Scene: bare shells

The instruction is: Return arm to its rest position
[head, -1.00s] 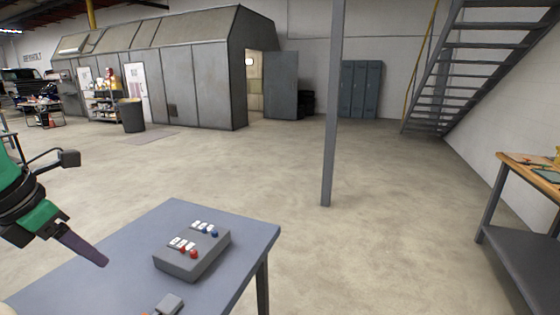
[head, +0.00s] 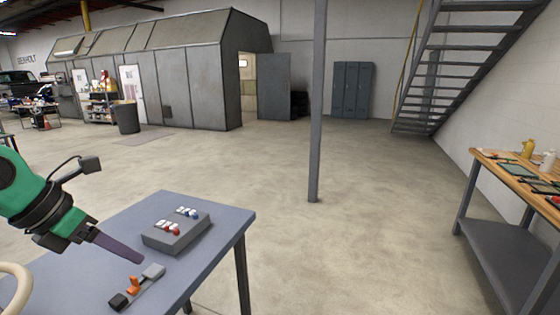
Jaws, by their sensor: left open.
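My left arm, green and black, comes in from the left edge of the head view. Its gripper (head: 118,248) reaches over the grey-blue table (head: 225,222), with the long dark fingers pointing right and down. The gripper is open and I see nothing held in it. A grey control box (head: 178,236) with red and blue buttons stands on the table just right of the fingertips, apart from them as far as I can tell. My right gripper is not in view.
Small grey, orange and black parts (head: 134,286) lie at the table's near side, below the gripper. A grey post (head: 318,110) stands beyond the table. A workbench with tools (head: 520,172) is at the right. The floor between is clear.

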